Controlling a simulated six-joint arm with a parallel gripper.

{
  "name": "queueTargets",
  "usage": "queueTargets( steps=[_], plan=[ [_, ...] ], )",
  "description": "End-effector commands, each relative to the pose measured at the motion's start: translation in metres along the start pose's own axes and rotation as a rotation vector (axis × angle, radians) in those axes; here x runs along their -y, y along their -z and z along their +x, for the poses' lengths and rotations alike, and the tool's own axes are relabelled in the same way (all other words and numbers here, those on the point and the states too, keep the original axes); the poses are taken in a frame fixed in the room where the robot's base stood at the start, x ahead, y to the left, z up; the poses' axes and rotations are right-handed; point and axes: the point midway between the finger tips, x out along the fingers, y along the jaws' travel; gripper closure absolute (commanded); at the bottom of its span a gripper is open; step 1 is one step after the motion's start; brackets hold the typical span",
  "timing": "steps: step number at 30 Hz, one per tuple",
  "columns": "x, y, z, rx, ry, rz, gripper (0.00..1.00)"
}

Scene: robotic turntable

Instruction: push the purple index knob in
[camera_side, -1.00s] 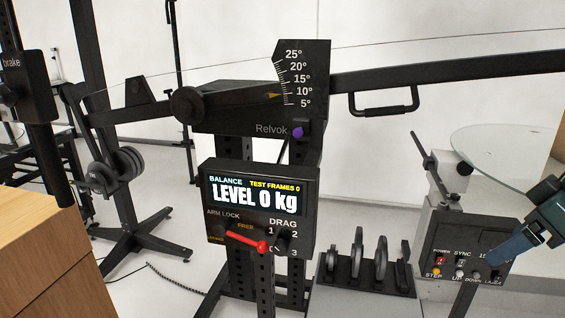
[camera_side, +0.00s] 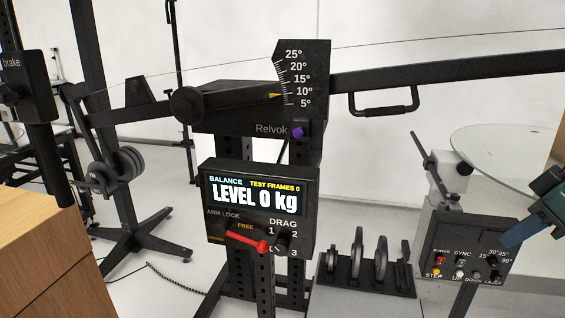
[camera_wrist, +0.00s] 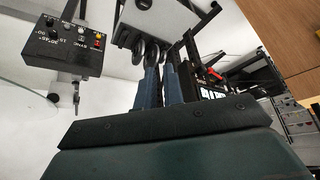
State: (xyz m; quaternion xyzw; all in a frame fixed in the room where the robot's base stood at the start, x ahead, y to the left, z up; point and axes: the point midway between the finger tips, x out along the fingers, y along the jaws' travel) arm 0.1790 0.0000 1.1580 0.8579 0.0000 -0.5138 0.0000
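The purple knob (camera_side: 297,132) sits beside the "Relvok" label on the dark upright, below the angle scale (camera_side: 292,80). I cannot tell how far it stands out. My gripper (camera_side: 508,238) is at the far right edge of the side view, well away from the knob, in front of or near the control box with switches. In the wrist view my gripper's two blue fingers (camera_wrist: 161,72) lie close together with nothing visible held between them. The purple knob cannot be made out in the wrist view.
A balance display (camera_side: 258,195) reads "LEVEL 0 kg", with a red-tipped lever (camera_side: 248,241) beneath. The switch box (camera_side: 468,245) and glass disc (camera_side: 505,140) are at right. A weight rack (camera_side: 367,265) stands on the floor. A long dark beam (camera_side: 450,72) crosses above.

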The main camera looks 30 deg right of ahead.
Motion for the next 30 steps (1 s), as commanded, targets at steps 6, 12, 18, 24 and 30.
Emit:
queueTargets(
  steps=[6, 12, 18, 24, 30],
  plan=[
    [0.0, 0.012, -0.022, -0.002, 0.0, 0.0, 1.0],
    [0.002, 0.03, -0.029, -0.018, 0.007, -0.066, 1.0],
    [0.008, 0.059, -0.019, -0.067, 0.026, -0.226, 1.0],
    [0.018, 0.101, -0.004, -0.144, 0.052, -0.447, 1.0],
    [0.028, 0.145, 0.015, -0.245, 0.075, -0.684, 1.0]
  ],
)
